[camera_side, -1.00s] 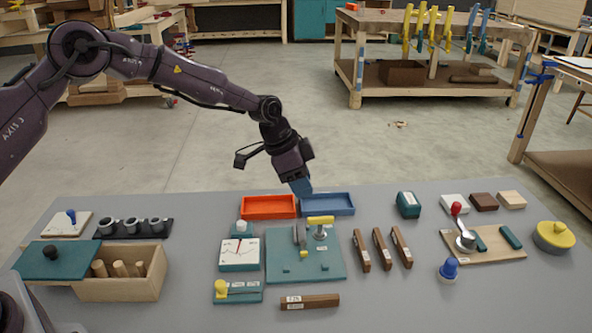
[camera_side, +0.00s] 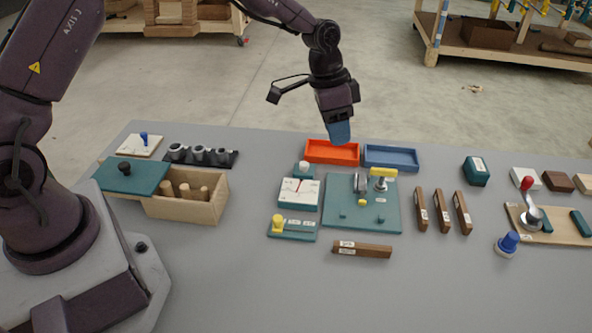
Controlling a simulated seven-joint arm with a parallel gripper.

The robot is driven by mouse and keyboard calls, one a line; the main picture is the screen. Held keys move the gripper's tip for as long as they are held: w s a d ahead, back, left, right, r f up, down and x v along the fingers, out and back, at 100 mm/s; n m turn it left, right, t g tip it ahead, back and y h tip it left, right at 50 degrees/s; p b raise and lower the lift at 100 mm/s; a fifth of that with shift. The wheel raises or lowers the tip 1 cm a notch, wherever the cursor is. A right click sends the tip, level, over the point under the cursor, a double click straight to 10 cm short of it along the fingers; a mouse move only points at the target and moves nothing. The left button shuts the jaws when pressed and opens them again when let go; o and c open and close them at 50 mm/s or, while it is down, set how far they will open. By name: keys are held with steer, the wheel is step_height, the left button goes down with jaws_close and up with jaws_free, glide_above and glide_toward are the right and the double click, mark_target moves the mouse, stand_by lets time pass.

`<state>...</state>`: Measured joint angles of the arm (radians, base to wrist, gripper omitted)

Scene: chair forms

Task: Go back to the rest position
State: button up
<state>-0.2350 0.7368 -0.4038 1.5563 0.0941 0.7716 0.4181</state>
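The orange tray (camera_side: 309,157) and blue tray (camera_side: 390,165) look empty. Nearby are a teal fixture board (camera_side: 340,218), a dial box (camera_side: 298,201), several brown bars (camera_side: 421,212) and a wooden box (camera_side: 155,207) with a teal lid (camera_side: 128,178). The front of the table is clear.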

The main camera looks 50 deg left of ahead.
steer(key=s+a+r+n+t, duration=0.1)
steer(key=s+a+r+n, duration=0.1)
steer(key=s+r, duration=0.4)
steer(key=s+a+r+n+t+y, duration=0.1)
steer(key=s+r, duration=0.5)
steer(key=s, duration=0.7)
steer(key=s+a+r+n+t+y, duration=0.1)
steer(key=s+a+r+n+t, duration=0.1)
steer(key=s+r, duration=0.4)
steer(key=s+n, duration=0.1)
steer(key=s, duration=0.2)
steer(key=shift+s+a+r, duration=0.2)
steer(key=shift+s+a, duration=0.05)
steer(key=shift+a, duration=0.05)
